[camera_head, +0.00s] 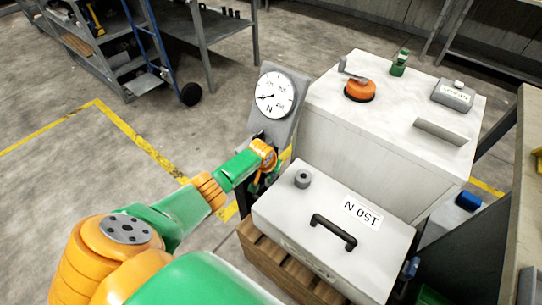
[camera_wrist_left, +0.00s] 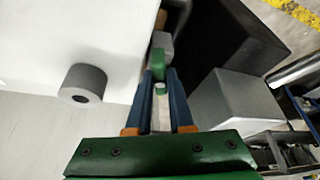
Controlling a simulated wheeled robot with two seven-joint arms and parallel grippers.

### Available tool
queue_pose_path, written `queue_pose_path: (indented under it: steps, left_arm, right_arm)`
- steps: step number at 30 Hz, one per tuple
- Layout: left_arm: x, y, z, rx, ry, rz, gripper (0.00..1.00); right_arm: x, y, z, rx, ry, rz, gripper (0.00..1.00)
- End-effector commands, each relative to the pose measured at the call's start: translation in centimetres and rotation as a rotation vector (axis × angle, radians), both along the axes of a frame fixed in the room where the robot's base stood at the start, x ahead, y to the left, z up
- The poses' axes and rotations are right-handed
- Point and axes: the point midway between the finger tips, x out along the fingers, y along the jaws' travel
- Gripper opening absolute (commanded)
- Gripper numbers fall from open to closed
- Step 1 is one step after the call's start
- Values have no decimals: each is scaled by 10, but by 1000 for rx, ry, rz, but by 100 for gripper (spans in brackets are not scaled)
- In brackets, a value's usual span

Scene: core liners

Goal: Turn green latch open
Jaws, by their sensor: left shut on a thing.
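The green latch (camera_wrist_left: 159,62) shows in the left wrist view as a small green piece in front of a grey block, beside the white case. My left gripper (camera_wrist_left: 160,78) has its two blue fingers on either side of it and is shut on it. In the head view my left gripper (camera_head: 264,182) is low between the gauge stand and the white case (camera_head: 280,215). My own arm hides most of the latch there. My right gripper is not in view.
The case, marked 150 N, has a black handle (camera_head: 333,232) and grey knob (camera_head: 303,179) and sits on a wooden pallet (camera_head: 262,255). Behind are a dial gauge (camera_head: 275,95) and a white cabinet (camera_head: 330,125) with an orange rotary part (camera_head: 359,90) and another green piece (camera_head: 400,62).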

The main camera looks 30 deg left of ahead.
Motion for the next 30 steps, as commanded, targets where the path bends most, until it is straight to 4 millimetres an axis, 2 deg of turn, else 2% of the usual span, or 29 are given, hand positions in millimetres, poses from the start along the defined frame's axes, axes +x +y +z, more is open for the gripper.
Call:
queue_pose_path:
  steps: [6,15,30]
  left_arm:
    - [0,2,-1,1,-1,-165,0]
    - [0,2,-1,2,-1,-321,0]
    - [0,2,0,1,-1,-384,0]
  right_arm:
    - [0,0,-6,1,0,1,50]
    - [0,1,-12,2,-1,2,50]
    - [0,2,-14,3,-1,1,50]
